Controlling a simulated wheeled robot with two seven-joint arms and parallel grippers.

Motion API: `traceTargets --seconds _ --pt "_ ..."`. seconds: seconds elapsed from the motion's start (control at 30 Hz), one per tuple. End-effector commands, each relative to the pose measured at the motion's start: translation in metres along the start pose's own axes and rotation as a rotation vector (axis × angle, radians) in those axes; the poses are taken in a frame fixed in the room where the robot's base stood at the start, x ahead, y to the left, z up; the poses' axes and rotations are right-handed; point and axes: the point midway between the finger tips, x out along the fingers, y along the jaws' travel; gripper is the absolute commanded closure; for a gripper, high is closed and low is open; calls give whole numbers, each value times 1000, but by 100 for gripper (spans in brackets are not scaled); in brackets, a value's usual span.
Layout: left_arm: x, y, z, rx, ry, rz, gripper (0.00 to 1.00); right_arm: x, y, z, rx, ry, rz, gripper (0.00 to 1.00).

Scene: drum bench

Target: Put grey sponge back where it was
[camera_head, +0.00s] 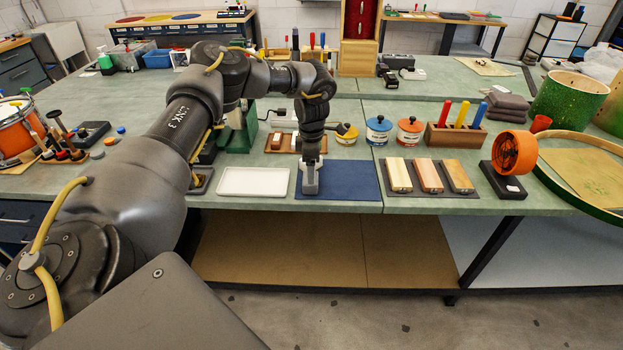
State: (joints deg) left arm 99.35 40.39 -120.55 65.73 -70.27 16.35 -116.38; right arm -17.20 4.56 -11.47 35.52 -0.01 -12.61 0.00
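My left gripper (310,180) points straight down at the left part of a dark blue mat (352,181) near the bench's front edge. I cannot make out a separate grey sponge for certain. A stack of dark grey folded pieces (508,104) lies at the back right; I cannot tell whether they are cloths or sponges. A white, empty shallow tray (253,181) lies left of the mat. My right gripper is not in view.
Right of the mat are several wooden blocks on a dark board (428,193), an orange round thing (514,152) and a large hoop (552,184). Behind are blue and orange-lidded tins (379,131) and a wooden holder with coloured handles (455,137). The mat's right part is clear.

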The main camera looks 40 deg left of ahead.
Motion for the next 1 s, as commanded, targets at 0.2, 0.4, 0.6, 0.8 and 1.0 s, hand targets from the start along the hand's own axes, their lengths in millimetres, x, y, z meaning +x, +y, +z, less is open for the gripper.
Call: traceTargets --seconds 0.2,0.4,0.6,0.8,1.0 --pt "-43 0 1 2 -2 2 26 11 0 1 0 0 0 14" --pt "-66 0 0 1 -1 0 26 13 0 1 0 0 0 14" --pt "-71 0 0 1 0 -1 26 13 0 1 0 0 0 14" --pt "-71 0 0 1 0 -1 26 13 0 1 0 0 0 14" --pt "-51 -14 21 21 -16 -23 26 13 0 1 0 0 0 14"
